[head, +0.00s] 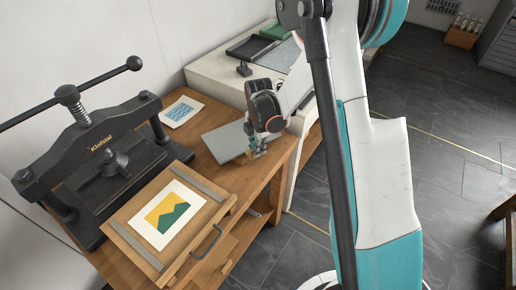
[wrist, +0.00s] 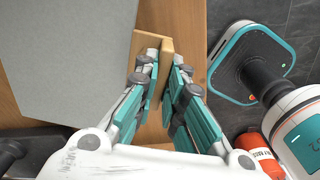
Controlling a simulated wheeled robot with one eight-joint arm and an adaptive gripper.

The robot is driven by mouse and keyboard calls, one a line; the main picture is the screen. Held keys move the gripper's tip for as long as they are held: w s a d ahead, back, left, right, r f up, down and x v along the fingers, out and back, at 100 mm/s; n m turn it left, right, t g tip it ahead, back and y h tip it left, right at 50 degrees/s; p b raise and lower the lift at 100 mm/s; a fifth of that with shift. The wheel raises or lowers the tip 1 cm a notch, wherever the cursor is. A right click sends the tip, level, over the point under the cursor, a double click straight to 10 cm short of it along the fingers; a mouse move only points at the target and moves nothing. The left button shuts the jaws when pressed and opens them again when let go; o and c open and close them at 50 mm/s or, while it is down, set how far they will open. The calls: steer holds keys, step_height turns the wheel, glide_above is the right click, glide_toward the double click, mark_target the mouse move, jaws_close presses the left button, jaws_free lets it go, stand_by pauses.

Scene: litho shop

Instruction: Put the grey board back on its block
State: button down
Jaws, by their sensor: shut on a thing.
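The grey board (head: 222,142) shows as a flat sheet over the wooden bench top; it also fills the upper left of the wrist view (wrist: 65,60). My gripper (head: 257,153) is at the board's right-hand edge, low over the bench. In the wrist view my gripper (wrist: 165,88) is shut on a thin light-wood piece (wrist: 166,47) beside the board's edge. I cannot tell whether this piece is joined to the board. No separate block shows clearly, and what lies under the board is hidden.
A black press (head: 105,150) stands at the left of the bench. In front of it is a wooden tray (head: 122,232) with a yellow and green print (head: 168,215). A blue print (head: 181,110) lies behind the board. A pale counter (head: 212,76) stands behind the bench.

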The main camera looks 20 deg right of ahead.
steer(key=shift+f, duration=0.15)
steer(key=c, duration=1.7)
jaws_free()
step_height(320, 180, up, 12)
steer(key=p, duration=0.4)
steer(key=s+a+r+m+t, duration=0.1)
steer(key=s+r+m+t, duration=0.2)
steer(key=s+r+m, duration=1)
steer(key=s+r+m+t, duration=0.1)
steer(key=s+m, duration=0.1)
steer(key=s, duration=0.1)
steer(key=s+a+r+m+t, duration=0.1)
steer(key=s+r+m, duration=0.1)
steer(key=s+m, duration=0.1)
steer(key=s+r+m+t, duration=0.1)
steer(key=s+m+t, duration=0.1)
steer(key=s, duration=0.3)
steer(key=shift+a+r+m, duration=0.2)
steer(key=shift+r+m, duration=0.15)
steer(key=shift+m, duration=0.05)
